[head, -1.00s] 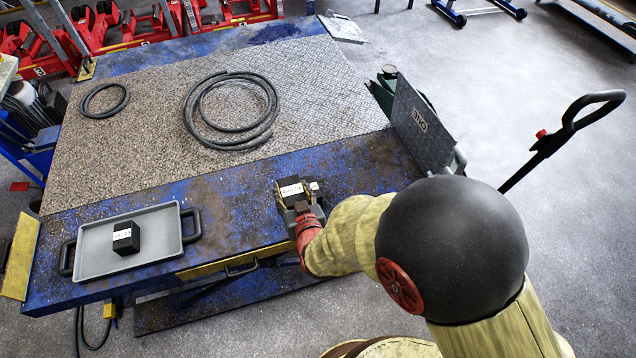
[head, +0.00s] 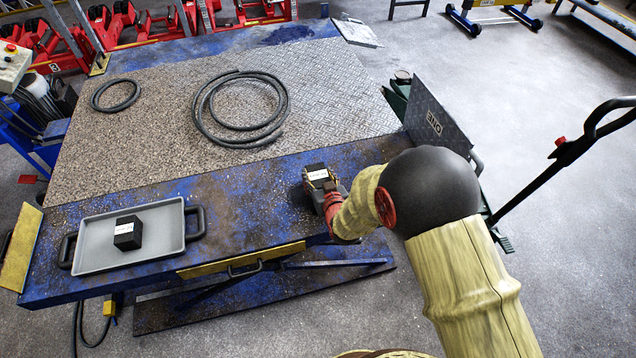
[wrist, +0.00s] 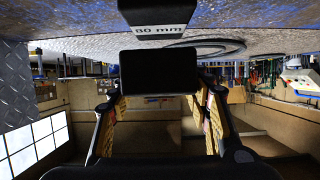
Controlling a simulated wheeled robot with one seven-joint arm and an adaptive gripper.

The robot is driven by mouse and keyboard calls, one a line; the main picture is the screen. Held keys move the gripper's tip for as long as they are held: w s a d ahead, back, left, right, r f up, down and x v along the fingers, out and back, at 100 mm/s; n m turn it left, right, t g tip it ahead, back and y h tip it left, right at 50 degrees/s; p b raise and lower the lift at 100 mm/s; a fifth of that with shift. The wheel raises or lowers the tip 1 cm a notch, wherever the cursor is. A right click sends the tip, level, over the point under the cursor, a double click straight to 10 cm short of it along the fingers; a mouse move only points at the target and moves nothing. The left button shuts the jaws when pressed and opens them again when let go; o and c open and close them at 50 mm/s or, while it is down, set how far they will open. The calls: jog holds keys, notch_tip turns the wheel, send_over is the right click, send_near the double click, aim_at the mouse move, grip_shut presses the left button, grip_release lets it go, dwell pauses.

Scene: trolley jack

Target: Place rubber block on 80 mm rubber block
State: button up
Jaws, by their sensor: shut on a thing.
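My gripper (head: 321,182) is shut on a black rubber block (wrist: 160,70), which shows plain and unlabelled between the fingers in the wrist view. That view is upside down. The 80 mm rubber block (wrist: 160,13) shows at its top edge, just beyond the held block, with a white "80 mm" label. In the head view a dark block shape with a white label (head: 316,168) shows at my fingertips, above the blue table's front strip. The two blocks are hard to tell apart there, and I cannot tell whether they touch.
A grey tray (head: 90,263) on the blue table (head: 245,215) holds another black labelled block (head: 128,233). A hose coil (head: 240,141) and a smaller ring (head: 116,95) lie farther back. An upright metal plate (head: 437,115) stands at the table's right end.

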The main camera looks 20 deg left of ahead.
aim_at(318, 182)
jog(key=shift+f+b, duration=0.35)
jog(key=shift+f, duration=0.95)
jog(key=shift+f, duration=0.1)
jog(key=o, duration=1.4)
jog(key=shift+s+f, duration=0.1)
jog(key=shift+s+d+r, duration=0.1)
jog(key=shift+s+r, duration=0.1)
jog(key=shift+r, duration=0.1)
jog(key=p+v, duration=0.2)
jog(key=v, duration=0.9)
jog(key=shift+s+d+p, duration=0.15)
jog(key=shift+s+p, duration=0.05)
jog(key=shift+p, duration=0.2)
